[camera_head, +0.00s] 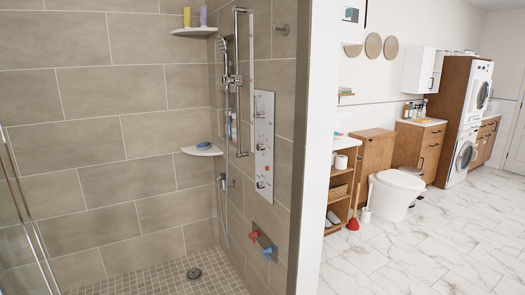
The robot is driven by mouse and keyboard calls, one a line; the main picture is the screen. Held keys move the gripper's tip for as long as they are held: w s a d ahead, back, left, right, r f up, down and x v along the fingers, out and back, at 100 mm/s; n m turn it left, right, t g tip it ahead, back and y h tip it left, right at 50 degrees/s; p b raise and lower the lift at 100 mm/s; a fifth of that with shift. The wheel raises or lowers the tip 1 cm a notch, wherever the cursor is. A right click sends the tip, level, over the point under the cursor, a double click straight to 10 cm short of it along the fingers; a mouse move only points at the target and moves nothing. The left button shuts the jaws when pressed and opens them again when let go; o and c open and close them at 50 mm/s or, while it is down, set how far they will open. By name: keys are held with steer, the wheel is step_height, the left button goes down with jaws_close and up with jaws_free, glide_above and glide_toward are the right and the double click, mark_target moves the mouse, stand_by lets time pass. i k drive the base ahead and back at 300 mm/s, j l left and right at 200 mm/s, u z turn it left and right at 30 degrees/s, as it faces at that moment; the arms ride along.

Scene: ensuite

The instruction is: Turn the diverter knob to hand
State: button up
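A tall pale shower panel (264,155) hangs on the tiled wall inside the shower. It carries several small knobs in a column: an upper knob (261,114), a middle knob (261,146) and a lower knob (262,184). Small red marks show beside them. I cannot tell which one is the diverter knob or which way it points; the labels are too small to read. A hand shower (224,46) sits on a vertical rail (238,85) left of the panel, with a hose hanging down. My gripper is not in view.
Below the panel, a wall plate carries a red handle (254,236) and a blue handle (267,249). Two corner shelves hold bottles and a blue item. A white wall end (318,140) bounds the shower at right. The shower floor (160,275) is clear except its drain (193,273).

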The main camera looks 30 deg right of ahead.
mark_target(260, 185)
steer(key=i+l, duration=0.4)
steer(key=i, duration=0.2)
steer(key=i+l, duration=0.4)
steer(key=i, duration=0.15)
steer(key=i+l, duration=0.35)
steer(key=i, duration=0.25)
steer(key=k+l+z, duration=0.05)
